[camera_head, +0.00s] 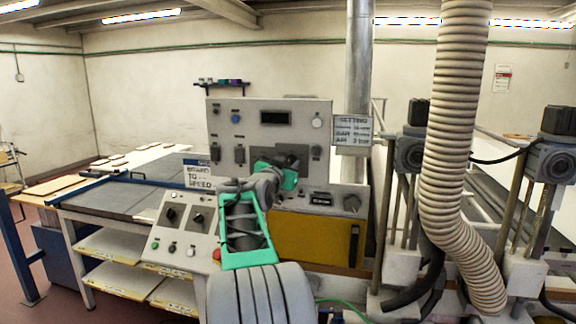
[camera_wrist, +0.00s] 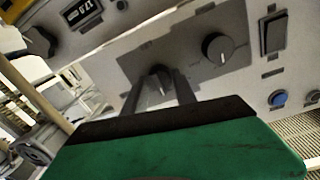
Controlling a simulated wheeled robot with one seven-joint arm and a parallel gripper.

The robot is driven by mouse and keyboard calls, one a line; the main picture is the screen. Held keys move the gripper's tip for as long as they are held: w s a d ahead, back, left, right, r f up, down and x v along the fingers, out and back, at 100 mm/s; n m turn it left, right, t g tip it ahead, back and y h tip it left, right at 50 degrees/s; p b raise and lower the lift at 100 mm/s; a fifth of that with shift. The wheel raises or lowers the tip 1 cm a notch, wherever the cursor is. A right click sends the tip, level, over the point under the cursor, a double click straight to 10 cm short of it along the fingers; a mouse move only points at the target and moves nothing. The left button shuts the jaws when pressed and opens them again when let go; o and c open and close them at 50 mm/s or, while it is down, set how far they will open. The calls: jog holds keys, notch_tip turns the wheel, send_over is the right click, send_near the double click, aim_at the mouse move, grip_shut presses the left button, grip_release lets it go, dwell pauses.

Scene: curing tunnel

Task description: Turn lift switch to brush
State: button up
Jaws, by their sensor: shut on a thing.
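A knob (camera_wrist: 160,77) with a pale pointer line sits on a dark plate (camera_wrist: 140,62) of the upright control panel (camera_head: 258,105). My gripper (camera_wrist: 162,88) is shut on this knob, one finger on each side. A second round knob (camera_wrist: 217,46) on the same plate stands free beside it. In the head view my green gripper body (camera_head: 290,178) is in front of the panel and hides the held knob. No label on either knob is readable, so I cannot tell which one is named lift.
A rocker switch (camera_wrist: 272,33) and a blue button (camera_wrist: 278,98) sit near the plate. A sloping console (camera_head: 183,235) with knobs and buttons stands at the left. A ribbed hose (camera_head: 455,130) and metal posts stand at the right.

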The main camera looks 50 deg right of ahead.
grip_shut()
jog(key=shift+f+n+b, duration=0.1)
jog(key=shift+n+b, duration=0.2)
jog(key=n+b, duration=0.1)
jog(key=n, duration=0.2)
jog(key=shift+n+b, duration=0.85)
jog(key=shift+n, duration=2.85)
